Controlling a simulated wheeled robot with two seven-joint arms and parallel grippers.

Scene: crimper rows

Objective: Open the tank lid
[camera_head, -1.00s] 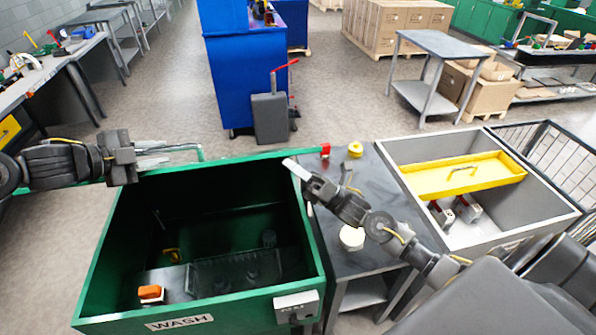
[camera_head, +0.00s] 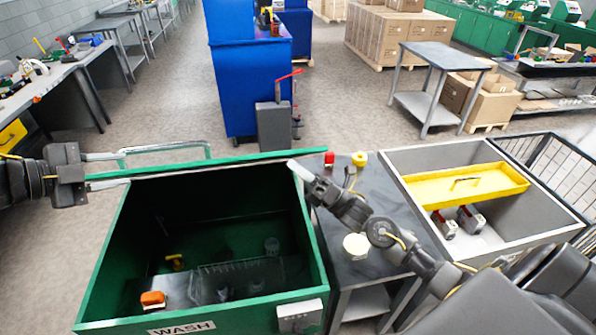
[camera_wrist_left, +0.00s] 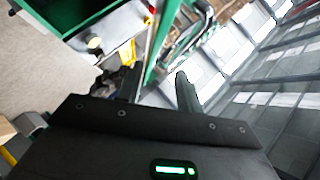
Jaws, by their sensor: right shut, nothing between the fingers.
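The green tank (camera_head: 312,240) marked WASH stands open at the front, its dark inside visible. Its green lid (camera_head: 235,161) is raised at the back rim and shows nearly edge-on. The wrist view also shows the left gripper (camera_wrist_left: 160,88) with spread fingers. My right gripper (camera_head: 292,165) is shut and empty over the tank's back right corner.
An orange block (camera_head: 152,298) is inside the tank.

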